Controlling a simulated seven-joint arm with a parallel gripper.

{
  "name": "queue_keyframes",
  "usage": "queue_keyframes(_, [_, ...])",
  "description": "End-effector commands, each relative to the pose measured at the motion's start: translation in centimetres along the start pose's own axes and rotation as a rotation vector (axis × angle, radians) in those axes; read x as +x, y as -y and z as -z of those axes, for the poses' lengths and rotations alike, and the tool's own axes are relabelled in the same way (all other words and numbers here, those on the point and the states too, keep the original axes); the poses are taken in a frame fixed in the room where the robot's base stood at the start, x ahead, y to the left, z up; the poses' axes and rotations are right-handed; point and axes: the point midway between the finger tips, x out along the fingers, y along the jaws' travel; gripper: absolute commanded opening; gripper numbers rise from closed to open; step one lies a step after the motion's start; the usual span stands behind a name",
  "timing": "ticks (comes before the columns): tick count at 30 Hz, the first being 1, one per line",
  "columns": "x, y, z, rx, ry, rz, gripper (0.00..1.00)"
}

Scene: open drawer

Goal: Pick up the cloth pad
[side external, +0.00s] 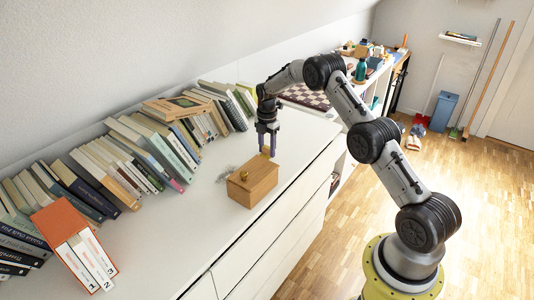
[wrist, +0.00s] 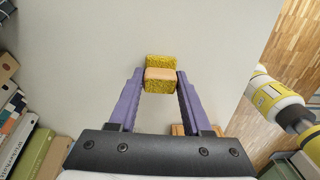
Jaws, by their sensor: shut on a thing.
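The cloth pad (wrist: 160,86) shows in the wrist view as a small yellow block with an orange-tan band across it. It lies between the two purple fingertips of my gripper (wrist: 160,82), which touch its left and right sides. My gripper is shut on it. In the side external view my gripper (side external: 267,148) points down just behind the wooden box, with a small bit of yellow between its fingers. The fingertips are partly lost against the box there, so I cannot tell whether the pad touches the white top.
The wooden box (side external: 253,184) with a small knob stands on the white cabinet top (side external: 165,235). Small grey items (side external: 228,172) lie beside it. A row of books (side external: 130,155) runs along the wall, and a chessboard (side external: 307,96) lies farther back.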

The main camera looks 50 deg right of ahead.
Motion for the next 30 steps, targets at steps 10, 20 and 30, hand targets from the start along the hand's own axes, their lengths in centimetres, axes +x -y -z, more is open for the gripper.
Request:
queue_keyframes(10, [-0.5,0.0,0.0,0.0,0.001,-0.002,0.0])
queue_keyframes(20, [-4.5,0.9,0.4,0.0,0.001,-0.002,0.0])
queue_keyframes(30, [-10.1,6.6,2.6,0.0,0.0,0.0,0.0])
